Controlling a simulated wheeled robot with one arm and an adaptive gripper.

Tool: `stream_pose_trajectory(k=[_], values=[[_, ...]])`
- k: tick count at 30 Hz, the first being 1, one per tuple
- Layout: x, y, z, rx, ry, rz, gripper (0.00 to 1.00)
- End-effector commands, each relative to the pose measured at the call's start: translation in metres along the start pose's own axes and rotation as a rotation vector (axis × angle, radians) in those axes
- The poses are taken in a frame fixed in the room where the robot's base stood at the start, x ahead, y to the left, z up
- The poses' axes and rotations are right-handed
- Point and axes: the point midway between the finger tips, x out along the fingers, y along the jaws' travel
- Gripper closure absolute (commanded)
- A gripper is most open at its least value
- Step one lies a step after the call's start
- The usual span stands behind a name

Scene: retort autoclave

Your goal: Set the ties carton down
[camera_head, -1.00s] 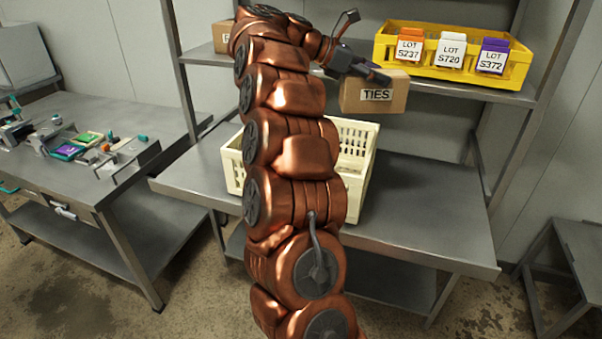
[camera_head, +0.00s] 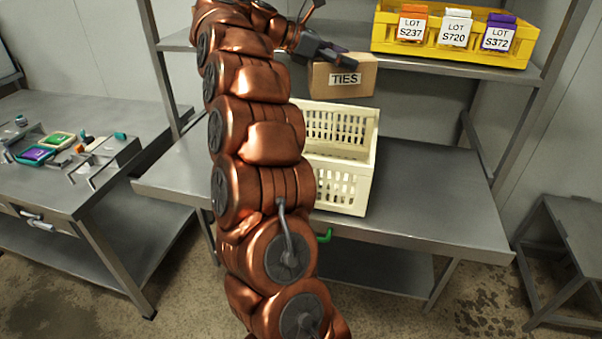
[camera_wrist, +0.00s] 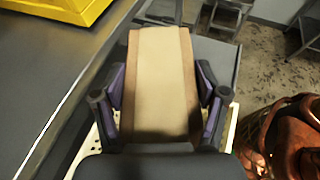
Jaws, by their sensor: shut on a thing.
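The ties carton (camera_head: 342,80) is a small brown box with a "TIES" label. It hangs in the air in front of the upper shelf's edge, above the back of the cream crate. My gripper (camera_head: 350,59) is shut on it from above in the head view. In the wrist view the carton (camera_wrist: 160,82) fills the space between the two dark fingers (camera_wrist: 161,110), which press its sides. The carton's underside is hidden.
The cream slatted crate (camera_head: 342,187) stands on the steel table (camera_head: 430,200), partly hidden by my arm. A yellow bin (camera_head: 455,52) with several lot-tagged items sits on the upper shelf (camera_head: 430,65). The table right of the crate is clear. A side bench (camera_head: 90,190) holds small parts.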

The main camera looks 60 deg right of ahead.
Motion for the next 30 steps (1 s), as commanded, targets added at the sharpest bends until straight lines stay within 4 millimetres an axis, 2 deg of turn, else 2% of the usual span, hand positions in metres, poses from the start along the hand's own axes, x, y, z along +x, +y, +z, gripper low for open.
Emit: stream_pose_trajectory(k=[12,23,30], values=[[0.022,0.000,-0.056,0.001,-0.001,0.003,0.82],[0.030,0.001,-0.077,-0.004,-0.003,0.003,0.82],[0.044,0.001,-0.110,-0.005,-0.003,0.004,0.82]])
